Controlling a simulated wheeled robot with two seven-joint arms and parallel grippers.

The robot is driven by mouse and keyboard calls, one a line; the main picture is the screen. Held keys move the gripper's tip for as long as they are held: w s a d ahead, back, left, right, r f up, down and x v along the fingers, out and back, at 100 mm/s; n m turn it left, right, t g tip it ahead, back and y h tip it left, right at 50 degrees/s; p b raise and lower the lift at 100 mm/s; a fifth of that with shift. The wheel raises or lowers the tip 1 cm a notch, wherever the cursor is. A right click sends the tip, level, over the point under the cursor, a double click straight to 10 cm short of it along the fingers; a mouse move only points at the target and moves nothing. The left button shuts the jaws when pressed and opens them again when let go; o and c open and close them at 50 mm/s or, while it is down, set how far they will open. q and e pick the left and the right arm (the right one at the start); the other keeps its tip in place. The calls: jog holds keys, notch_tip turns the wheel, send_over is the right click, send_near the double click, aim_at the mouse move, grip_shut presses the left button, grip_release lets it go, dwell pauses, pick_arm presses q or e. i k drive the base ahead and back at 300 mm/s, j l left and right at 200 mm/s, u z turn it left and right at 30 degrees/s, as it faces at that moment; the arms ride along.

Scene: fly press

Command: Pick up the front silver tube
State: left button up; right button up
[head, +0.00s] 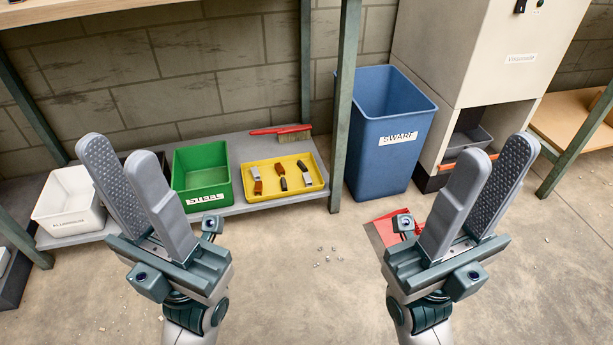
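No silver tube that I can make out shows in the head view. My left gripper (120,150) is open and empty, its fingers pointing up and away over the left part of the low shelf. My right gripper (496,150) is open and empty, its fingers raised in front of the beige cabinet. The ridged inner face of one finger shows on each gripper. The fingers hide part of the shelf and of the cabinet's lower opening.
A low grey shelf (262,207) carries a white bin (68,212), a green STEEL bin (203,180), a yellow tray (262,196) with several small tools, and a red brush (281,130). A blue SWARF bin (385,165), red dustpan (383,236) and beige cabinet (490,50) stand right. Floor between grippers holds metal bits.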

aim_at(306, 178)
jog(key=i+l, duration=0.2)
jog(key=l, duration=0.15)
jog(key=i+l, duration=0.25)
jog(key=l, duration=0.15)
jog(key=i+l, duration=0.2)
jog(key=l, duration=0.15)
jog(key=i+l, duration=0.2)
jog(key=l, duration=0.15)
